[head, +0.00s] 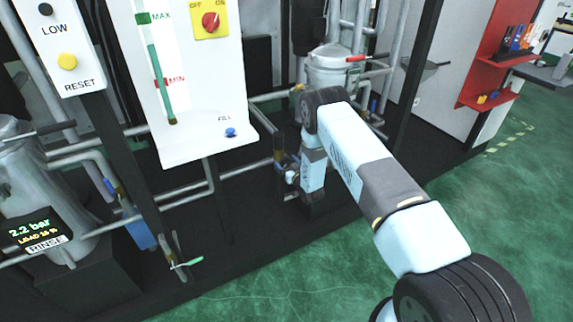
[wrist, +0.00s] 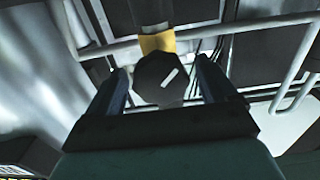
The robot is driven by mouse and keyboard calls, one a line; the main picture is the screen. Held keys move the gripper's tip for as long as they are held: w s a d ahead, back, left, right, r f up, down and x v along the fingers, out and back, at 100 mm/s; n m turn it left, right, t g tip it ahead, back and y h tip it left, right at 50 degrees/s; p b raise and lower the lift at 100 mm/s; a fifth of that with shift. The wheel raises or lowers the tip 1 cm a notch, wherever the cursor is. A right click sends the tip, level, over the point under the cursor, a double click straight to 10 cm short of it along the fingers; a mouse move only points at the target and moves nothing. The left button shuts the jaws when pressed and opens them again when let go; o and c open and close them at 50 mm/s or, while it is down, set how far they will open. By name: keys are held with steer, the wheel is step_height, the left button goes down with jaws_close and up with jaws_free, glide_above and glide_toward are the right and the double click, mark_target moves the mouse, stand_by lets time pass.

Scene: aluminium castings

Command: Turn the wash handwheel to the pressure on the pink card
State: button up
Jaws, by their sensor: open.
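In the wrist view a dark, many-sided knob (wrist: 160,80) with a white pointer line sits in front of a yellow part (wrist: 157,43). No label on it shows, so I cannot tell whether it is the wash handwheel. My gripper (wrist: 163,74) is open, with one finger on each side of the knob in the picture. I cannot tell whether either finger touches it. In the head view my arm hides most of the gripper area. A black display (head: 36,229) reads 2.2 bar, with a RINSE label (head: 47,243) under it. No pink card shows.
Grey pipes (head: 230,174) run around the gripper. A white panel with a level gauge (head: 190,100) stands left of my arm, with a red knob (head: 210,21) at its top. A metal tank (head: 332,70) stands behind. The green floor (head: 480,200) is clear at right.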

steer(key=shift+c, duration=0.2)
steer(key=c, duration=1)
steer(key=shift+o, duration=0.2)
steer(key=shift+n, duration=0.3)
steer(key=n, duration=0.3)
steer(key=shift+n, duration=0.4)
steer(key=n, duration=0.3)
steer(key=shift+n, duration=0.3)
steer(key=n, duration=0.4)
steer(key=shift+s+f+n, duration=0.1)
steer(key=shift+n, duration=1.9)
